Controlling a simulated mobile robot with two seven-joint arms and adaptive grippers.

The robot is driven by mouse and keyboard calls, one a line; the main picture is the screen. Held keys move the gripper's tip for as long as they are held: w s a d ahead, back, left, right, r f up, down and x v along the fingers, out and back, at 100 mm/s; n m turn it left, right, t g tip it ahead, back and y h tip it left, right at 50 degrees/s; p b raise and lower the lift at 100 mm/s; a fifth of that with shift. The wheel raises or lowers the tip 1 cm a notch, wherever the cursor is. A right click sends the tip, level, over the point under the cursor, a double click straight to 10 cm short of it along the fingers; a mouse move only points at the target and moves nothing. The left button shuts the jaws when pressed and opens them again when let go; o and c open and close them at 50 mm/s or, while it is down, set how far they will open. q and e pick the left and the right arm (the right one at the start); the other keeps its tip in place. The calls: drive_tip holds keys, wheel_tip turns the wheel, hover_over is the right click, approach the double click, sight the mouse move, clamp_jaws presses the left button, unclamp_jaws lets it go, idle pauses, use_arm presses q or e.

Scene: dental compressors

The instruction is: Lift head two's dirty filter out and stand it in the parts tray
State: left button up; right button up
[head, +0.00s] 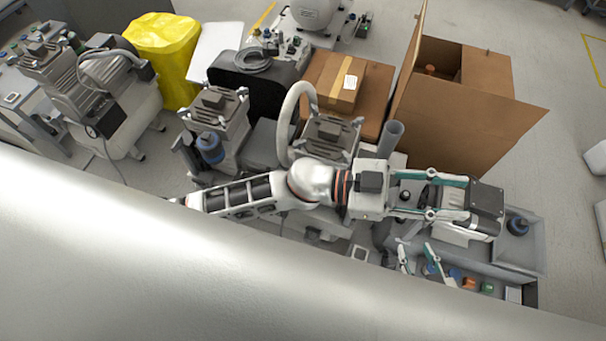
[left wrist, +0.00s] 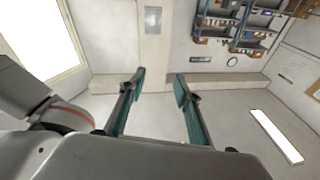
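Two finned compressor heads stand on the bench in the head view: a left one (head: 218,110) with a blue-and-dark cylindrical part (head: 210,148) at its front, and a right one (head: 330,135) partly behind my left arm. I cannot tell which is head two or make out its dirty filter.
Small orange (head: 469,283) and green (head: 487,287) parts sit in the tray's front section. A grey tube (head: 390,135) stands beside the right head, near a large open carton (head: 450,110). A grey hose (head: 290,115) arches by the right head. A yellow bag (head: 160,50) stands behind.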

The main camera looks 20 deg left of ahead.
use_arm(q)
drive_tip(key=s+a+f+m+g+y+p, duration=0.1)
drive_tip(key=s+a+f+m+g+y, duration=0.15)
drive_tip(key=f+y, duration=0.3)
drive_tip(key=s+a+f+m+g+y+p, duration=0.1)
drive_tip(key=s+a+f+m+g+y, duration=0.1)
drive_tip(key=f+g+y, duration=0.3)
drive_tip(key=w+a+f+n+t+y, duration=0.1)
drive_tip(key=w+a+f+t+y, duration=0.1)
drive_tip(key=w+a, duration=0.3)
drive_tip(key=w+a+f+n+t+y, duration=0.1)
drive_tip(key=w+a, duration=0.5)
drive_tip(key=a, duration=0.6)
drive_tip(key=w+a+f+n+t+y+p, duration=0.1)
drive_tip(key=w+a+f+y, duration=0.3)
drive_tip(key=a, duration=0.4)
drive_tip(key=shift+w+a+f+n+t+y, duration=0.15)
drive_tip(key=shift+w+n+t+y, duration=0.3)
drive_tip(key=shift+y, duration=0.25)
drive_tip(key=shift+w+a+f+n+t+y, duration=0.15)
drive_tip(key=shift+w+n+t+y, duration=0.25)
drive_tip(key=shift+y, duration=0.25)
drive_tip(key=shift+a+f, duration=0.1)
drive_tip(key=shift+f, duration=0.65)
wheel_tip(320, 180, down, 5)
drive_tip(key=shift+f+p, duration=0.1)
drive_tip(key=shift+p, duration=0.3)
drive_tip(key=shift+w+f, duration=0.1)
drive_tip(key=shift+f, duration=0.25)
drive_tip(key=c, duration=0.8)
